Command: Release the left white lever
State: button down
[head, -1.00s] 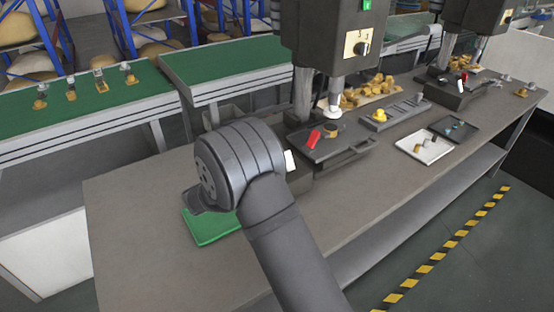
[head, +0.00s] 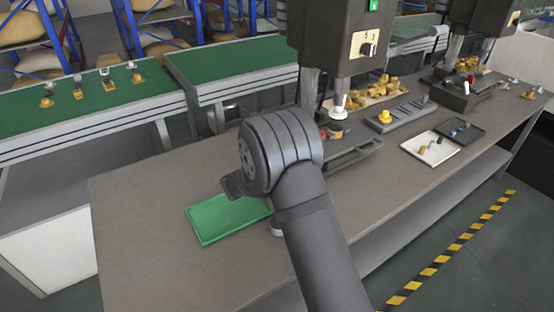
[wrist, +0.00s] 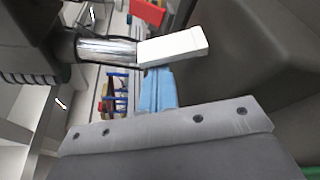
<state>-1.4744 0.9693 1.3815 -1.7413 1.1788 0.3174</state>
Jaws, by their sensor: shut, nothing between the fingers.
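The left white lever (wrist: 172,47) shows in the wrist view as a white block on the end of a shiny metal rod. My gripper (wrist: 158,78) shows there as shut blue fingers in front of a grey plate, with nothing between them. The fingertips lie just below the lever in the picture; I cannot tell whether they touch it. In the head view my arm's wrist hides both the gripper and this lever at the left press (head: 335,35).
A green tray (head: 228,218) lies on the grey bench (head: 140,230) left of my arm. A red part (wrist: 148,11) sits beyond the lever. A second press (head: 480,15) stands farther right, with white and black trays (head: 432,149) before it. The bench's front left is clear.

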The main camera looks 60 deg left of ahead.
jog(key=shift+d+r+m, duration=0.2)
jog(key=shift+d+m, duration=0.15)
jog(key=shift+m, duration=0.15)
dwell(0.5)
jog(key=shift+d+r+m+t+y, duration=0.25)
jog(key=shift+d+m+t+y, duration=0.2)
jog(key=shift+m, duration=0.55)
jog(key=m, duration=0.1)
jog(key=d+m+t, duration=0.1)
jog(key=m, duration=0.1)
jog(key=shift+d+r+m, duration=0.2)
jog(key=shift+d+m, duration=0.05)
jog(key=shift+m, duration=0.15)
jog(key=shift+a+r, duration=0.25)
jog(key=shift+a, duration=0.2)
jog(key=a, duration=0.1)
jog(key=a+r, duration=0.1)
jog(key=shift+a+r, duration=0.2)
jog(key=shift+a, duration=0.1)
jog(key=f+v, duration=0.1)
jog(key=v, duration=0.9)
jog(key=shift+f, duration=0.15)
jog(key=shift+w+a, duration=0.15)
